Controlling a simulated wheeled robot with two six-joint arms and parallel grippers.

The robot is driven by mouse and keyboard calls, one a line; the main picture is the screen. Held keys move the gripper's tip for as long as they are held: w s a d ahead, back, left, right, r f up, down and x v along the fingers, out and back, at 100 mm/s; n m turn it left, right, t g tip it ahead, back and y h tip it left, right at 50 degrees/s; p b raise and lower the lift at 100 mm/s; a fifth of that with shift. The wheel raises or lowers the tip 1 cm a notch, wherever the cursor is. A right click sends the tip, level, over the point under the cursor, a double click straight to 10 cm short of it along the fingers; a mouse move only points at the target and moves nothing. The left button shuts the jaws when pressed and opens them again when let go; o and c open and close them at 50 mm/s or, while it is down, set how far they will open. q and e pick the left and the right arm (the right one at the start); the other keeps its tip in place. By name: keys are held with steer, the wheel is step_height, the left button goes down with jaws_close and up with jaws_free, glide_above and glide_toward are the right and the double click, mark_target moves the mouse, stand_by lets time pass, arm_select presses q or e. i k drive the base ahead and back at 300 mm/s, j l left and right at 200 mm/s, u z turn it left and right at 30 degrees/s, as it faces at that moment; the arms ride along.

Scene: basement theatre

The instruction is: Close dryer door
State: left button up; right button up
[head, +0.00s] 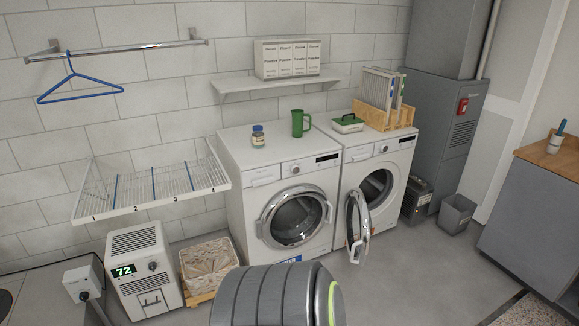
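Two white front-loading machines stand side by side against the tiled wall. The right machine (398,165) has its round door (357,226) swung wide open toward the front, with the dark drum opening (376,188) showing. The left machine (262,178) has a round glass door (297,217) that looks shut. A blue label (286,261) sits low on its front, partly hidden and too small to read surely. Neither of my grippers is in view.
A wicker basket (207,262) and a dehumidifier (144,268) are at left. A grey bin (456,213) stands at right. Floor before the open door is clear.

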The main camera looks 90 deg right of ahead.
mark_target(358, 258)
steer(key=z, duration=3.3)
steer(key=i+l+u, duration=0.15)
steer(key=i, duration=0.35)
steer(key=i+l+u, duration=0.15)
steer(key=i, duration=0.35)
steer(key=i+l+u, duration=0.15)
steer(key=i, duration=0.3)
steer(key=i+l+u, duration=0.15)
steer(key=i, duration=0.35)
steer(key=l, duration=0.1)
